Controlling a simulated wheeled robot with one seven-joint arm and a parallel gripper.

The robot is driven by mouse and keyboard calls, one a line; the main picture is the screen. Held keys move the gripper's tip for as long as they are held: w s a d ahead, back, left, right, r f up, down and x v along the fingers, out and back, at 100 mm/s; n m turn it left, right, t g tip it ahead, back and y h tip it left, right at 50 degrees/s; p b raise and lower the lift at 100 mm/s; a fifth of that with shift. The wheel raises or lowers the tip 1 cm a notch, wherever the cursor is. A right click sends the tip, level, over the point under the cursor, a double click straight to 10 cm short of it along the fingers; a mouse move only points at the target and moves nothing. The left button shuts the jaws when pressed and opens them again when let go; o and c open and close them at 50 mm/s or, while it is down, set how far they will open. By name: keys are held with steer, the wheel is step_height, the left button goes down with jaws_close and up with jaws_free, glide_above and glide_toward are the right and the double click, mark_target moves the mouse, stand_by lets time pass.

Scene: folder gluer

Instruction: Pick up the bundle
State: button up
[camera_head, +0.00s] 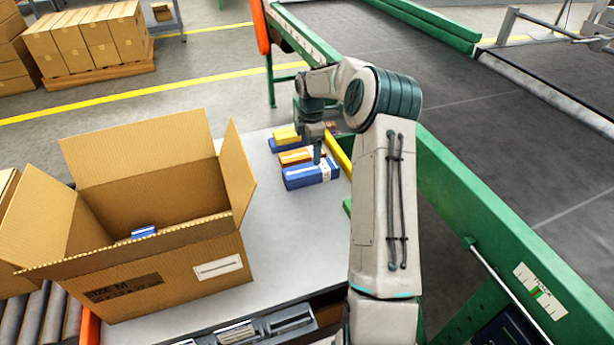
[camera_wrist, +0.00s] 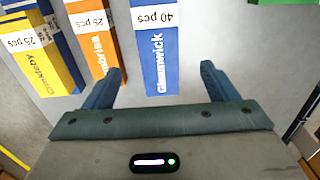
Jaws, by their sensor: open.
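Several banded bundles lie on the grey table. The blue bundle (camera_head: 308,176) nearest me has a white band; in the wrist view this blue bundle (camera_wrist: 157,62) reads "Glimmwick" and "40 pcs". Behind it lies an orange bundle (camera_head: 293,156), marked "25 pcs" in the wrist view (camera_wrist: 97,45). Farther back is a yellow bundle (camera_head: 286,134) with a blue one (camera_head: 283,146) beside it. My gripper (camera_wrist: 158,80) is open and empty. Its two fingers point toward the blue Glimmwick bundle, one to each side of its near end. I cannot tell the height gap.
An open cardboard box (camera_head: 180,275) stands on the left of the table with a blue bundle (camera_head: 143,232) inside. A green conveyor frame (camera_head: 480,220) runs along the right. The table (camera_head: 275,235) between box and bundles is clear.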

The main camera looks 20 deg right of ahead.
mark_target(311, 168)
step_height(311, 168, down, 9)
steer(key=shift+w+d+f+b, duration=0.1)
steer(key=shift+w+b, duration=0.05)
steer(key=shift+b, duration=0.3)
steer(key=shift+c, duration=0.3)
steer(key=c, duration=1.2)
